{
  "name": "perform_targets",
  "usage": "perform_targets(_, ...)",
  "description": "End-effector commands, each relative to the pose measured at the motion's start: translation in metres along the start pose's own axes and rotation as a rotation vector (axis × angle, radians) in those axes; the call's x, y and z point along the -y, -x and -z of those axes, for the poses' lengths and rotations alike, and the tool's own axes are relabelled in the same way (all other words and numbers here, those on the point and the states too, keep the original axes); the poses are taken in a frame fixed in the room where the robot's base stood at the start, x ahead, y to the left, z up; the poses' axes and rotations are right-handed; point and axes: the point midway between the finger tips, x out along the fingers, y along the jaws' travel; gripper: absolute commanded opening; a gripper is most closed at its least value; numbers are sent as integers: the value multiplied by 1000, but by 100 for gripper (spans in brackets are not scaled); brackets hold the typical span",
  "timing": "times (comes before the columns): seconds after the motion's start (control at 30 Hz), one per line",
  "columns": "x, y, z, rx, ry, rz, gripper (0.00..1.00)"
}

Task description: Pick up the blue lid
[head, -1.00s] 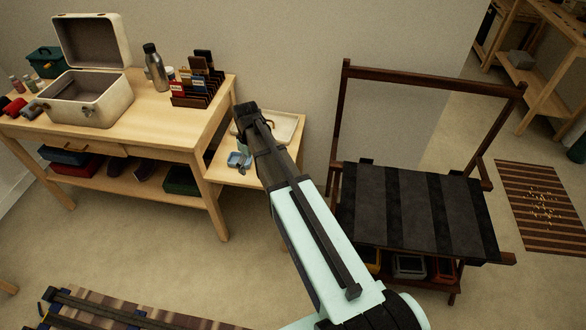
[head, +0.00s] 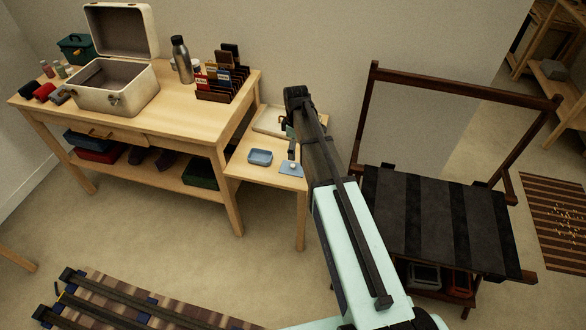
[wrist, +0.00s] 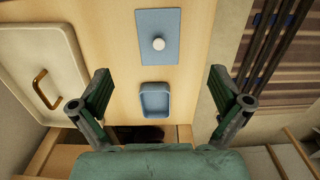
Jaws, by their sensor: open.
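The blue lid (wrist: 157,37) is a flat blue rectangle with a round white knob. It lies flat on the small side table (head: 272,176), and it also shows in the head view (head: 291,168). A small open blue box (wrist: 155,100) sits beside it, also visible in the head view (head: 260,157). My gripper (wrist: 160,85) is open and empty above the table, with its fingers wide apart on either side of the blue box in the wrist view. The lid lies beyond the fingertips there. In the head view my arm hides part of the table.
A cream tray with a brass handle (wrist: 42,70) lies on the same small table. The bigger table (head: 150,120) holds an open cream suitcase (head: 113,98), a metal bottle (head: 181,60) and a card rack (head: 222,85). A dark striped folding rack (head: 425,220) stands right of my arm.

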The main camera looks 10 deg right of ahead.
Motion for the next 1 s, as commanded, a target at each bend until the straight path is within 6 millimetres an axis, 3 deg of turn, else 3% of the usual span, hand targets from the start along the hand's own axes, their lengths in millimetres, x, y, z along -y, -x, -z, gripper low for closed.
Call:
perform_targets(0.2, 0, -36, 0, 1, -1, 1, 100)
perform_targets(0.57, -1, -56, -1, 0, -2, 0, 100)
perform_targets(0.8, -2, -88, -4, 1, -2, 2, 100)
perform_targets(1.0, -2, -101, -4, 0, -2, 0, 100)
